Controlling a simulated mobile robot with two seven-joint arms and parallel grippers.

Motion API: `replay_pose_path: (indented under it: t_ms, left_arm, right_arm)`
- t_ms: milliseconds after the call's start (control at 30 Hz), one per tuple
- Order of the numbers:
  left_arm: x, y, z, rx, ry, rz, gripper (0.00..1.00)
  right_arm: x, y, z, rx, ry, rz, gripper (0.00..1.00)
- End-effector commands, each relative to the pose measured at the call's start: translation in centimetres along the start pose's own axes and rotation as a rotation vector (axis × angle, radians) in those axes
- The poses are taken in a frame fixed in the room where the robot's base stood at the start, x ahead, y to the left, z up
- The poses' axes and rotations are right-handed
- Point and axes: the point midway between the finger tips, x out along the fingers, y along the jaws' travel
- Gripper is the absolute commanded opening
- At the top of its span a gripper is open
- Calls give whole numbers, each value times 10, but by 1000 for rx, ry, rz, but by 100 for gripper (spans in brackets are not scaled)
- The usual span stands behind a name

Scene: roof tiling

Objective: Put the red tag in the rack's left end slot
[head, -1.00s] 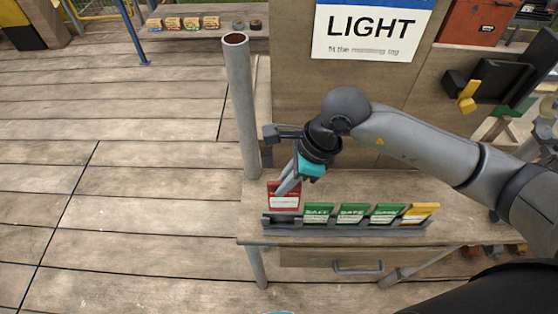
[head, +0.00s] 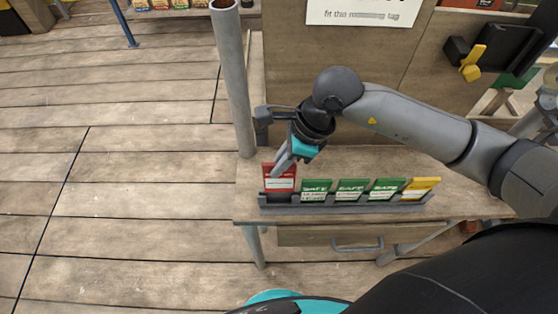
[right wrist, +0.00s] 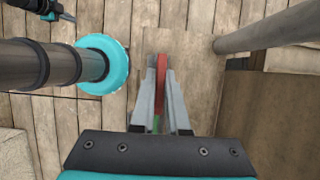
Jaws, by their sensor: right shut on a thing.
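The red tag (head: 279,180) with a white label stands at the left end of the dark grey rack (head: 345,206). My right gripper (head: 282,166) is shut on its upper part. The tag is upright over the left end slot, with its top higher than the other tags. I cannot tell how far its lower edge is in the slot. In the right wrist view the red tag (right wrist: 160,84) shows edge-on between the fingers (right wrist: 160,95). A dark and teal part at that view's top left may be my left gripper (right wrist: 52,10); its jaws are unclear.
Green tags (head: 350,189) and a yellow tag (head: 420,187) fill the rack's other slots. A grey post (head: 234,85) rises close to the left of my right gripper. A wooden panel stands behind the bench (head: 480,198). The plank floor at left is clear.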

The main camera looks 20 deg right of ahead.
Motion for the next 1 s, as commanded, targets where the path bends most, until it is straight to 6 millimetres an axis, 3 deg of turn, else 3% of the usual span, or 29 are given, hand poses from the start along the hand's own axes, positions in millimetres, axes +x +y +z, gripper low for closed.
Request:
replay_pose_path:
  t_ms: [1000]
  left_arm:
    - [50, 0, 1, 0, 5, -1, 0]
  right_arm:
    - [49, 0, -20, 0, 0, -1, 0]
